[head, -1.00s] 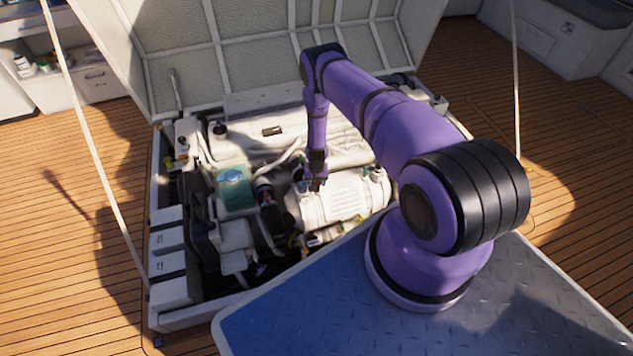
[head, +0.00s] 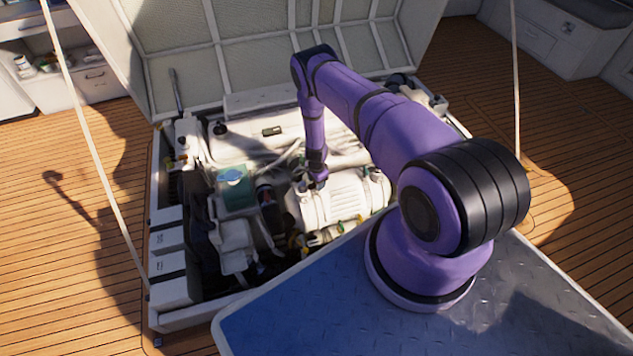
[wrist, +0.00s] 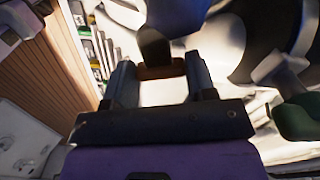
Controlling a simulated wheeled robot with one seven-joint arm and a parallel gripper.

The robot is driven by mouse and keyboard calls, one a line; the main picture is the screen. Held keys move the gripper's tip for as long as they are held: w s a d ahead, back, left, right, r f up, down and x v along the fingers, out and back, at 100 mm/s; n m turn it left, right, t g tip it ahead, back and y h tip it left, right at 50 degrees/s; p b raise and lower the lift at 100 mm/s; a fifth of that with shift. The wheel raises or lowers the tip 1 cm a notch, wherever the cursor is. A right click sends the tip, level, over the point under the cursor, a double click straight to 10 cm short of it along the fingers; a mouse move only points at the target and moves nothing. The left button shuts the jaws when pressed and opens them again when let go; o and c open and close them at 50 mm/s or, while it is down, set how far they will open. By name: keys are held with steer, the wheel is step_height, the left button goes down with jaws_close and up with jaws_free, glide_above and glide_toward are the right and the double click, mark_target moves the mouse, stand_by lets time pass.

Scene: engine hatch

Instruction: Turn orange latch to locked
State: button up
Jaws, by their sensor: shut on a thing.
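My gripper (wrist: 160,72) reaches down into the engine bay; in the head view my gripper (head: 318,180) is at the upper left of a white ribbed cylinder (head: 345,195). In the wrist view its two fingers stand at either side of a dark orange-brown bar, the latch (wrist: 161,71), and are shut on it. A dark rounded piece rises just beyond the bar. The latch is in shadow, and its angle against any locked mark cannot be read. In the head view the latch cannot be made out near the gripper.
The raised hatch lid (head: 265,50) stands behind the engine bay. A teal-topped tank (head: 235,185) and dark hoses lie left of the gripper. In the wrist view a dark green part (wrist: 296,118) is close at the right. Wooden deck (head: 70,220) surrounds the hatch.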

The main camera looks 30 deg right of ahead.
steer(key=shift+m, duration=1.9)
steer(key=o, duration=0.7)
steer(key=shift+c, duration=0.2)
step_height(320, 180, up, 11)
steer(key=shift+f, duration=0.1)
